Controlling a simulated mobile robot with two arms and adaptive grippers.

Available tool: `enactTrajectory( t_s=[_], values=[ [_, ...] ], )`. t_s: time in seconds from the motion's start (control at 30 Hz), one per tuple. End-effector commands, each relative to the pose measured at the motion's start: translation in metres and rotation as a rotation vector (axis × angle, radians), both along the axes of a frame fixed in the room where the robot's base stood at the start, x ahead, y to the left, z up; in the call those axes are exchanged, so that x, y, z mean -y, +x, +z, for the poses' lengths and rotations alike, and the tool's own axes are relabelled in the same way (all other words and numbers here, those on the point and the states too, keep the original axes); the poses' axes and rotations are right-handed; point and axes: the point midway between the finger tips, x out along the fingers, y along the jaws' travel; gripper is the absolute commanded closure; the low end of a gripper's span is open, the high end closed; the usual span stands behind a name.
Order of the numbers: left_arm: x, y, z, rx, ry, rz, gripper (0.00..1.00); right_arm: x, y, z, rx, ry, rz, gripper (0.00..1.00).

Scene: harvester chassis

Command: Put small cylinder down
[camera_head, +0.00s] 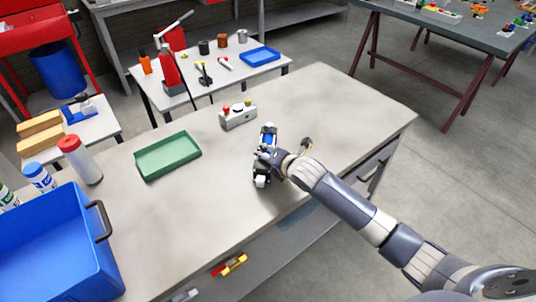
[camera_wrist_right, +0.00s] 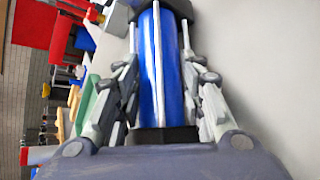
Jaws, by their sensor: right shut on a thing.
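The small cylinder (camera_head: 267,139) has a blue body and dark end blocks. It is in my right gripper (camera_head: 266,155), over the middle of the grey workbench (camera_head: 335,110). In the right wrist view the blue body (camera_wrist_right: 171,70) with pale rods along it lies between the two fingers of my right gripper (camera_wrist_right: 163,85), which are shut on it. The gripper hides part of the cylinder in the head view. I cannot tell whether the cylinder touches the bench top. My left gripper is not in view.
A green tray (camera_head: 168,157) lies left of the gripper. A grey box with coloured buttons (camera_head: 238,116) stands just behind. A blue crate (camera_head: 60,250) and several bottles are at the left. The bench is clear right of the button box and in front of the tray.

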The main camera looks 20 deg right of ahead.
Motion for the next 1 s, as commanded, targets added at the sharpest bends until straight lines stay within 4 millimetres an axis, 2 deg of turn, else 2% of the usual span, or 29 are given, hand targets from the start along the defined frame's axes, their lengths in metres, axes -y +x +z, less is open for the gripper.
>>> enactTrajectory(
  t_s=[0.03,0.47,0.5,0.6,0.83,0.87,1.0],
  values=[
    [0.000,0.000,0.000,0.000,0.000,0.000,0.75,-0.001,0.003,0.007,0.017,0.003,0.002,1.00],
    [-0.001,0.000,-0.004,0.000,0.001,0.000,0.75,0.000,0.003,-0.001,0.015,0.002,0.001,1.00],
    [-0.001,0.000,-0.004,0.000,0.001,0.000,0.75,-0.001,0.003,-0.001,0.015,0.002,0.001,0.61],
    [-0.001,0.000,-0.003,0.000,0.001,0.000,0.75,0.000,0.003,-0.002,0.013,0.002,0.001,0.40],
    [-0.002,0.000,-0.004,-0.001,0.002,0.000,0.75,0.000,0.001,-0.006,0.004,0.001,0.001,0.40],
    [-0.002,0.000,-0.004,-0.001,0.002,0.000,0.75,0.001,-0.003,-0.014,-0.013,-0.003,-0.002,0.40],
    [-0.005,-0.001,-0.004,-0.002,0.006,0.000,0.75,0.001,-0.005,-0.012,-0.011,-0.003,-0.001,0.40]
  ],
)
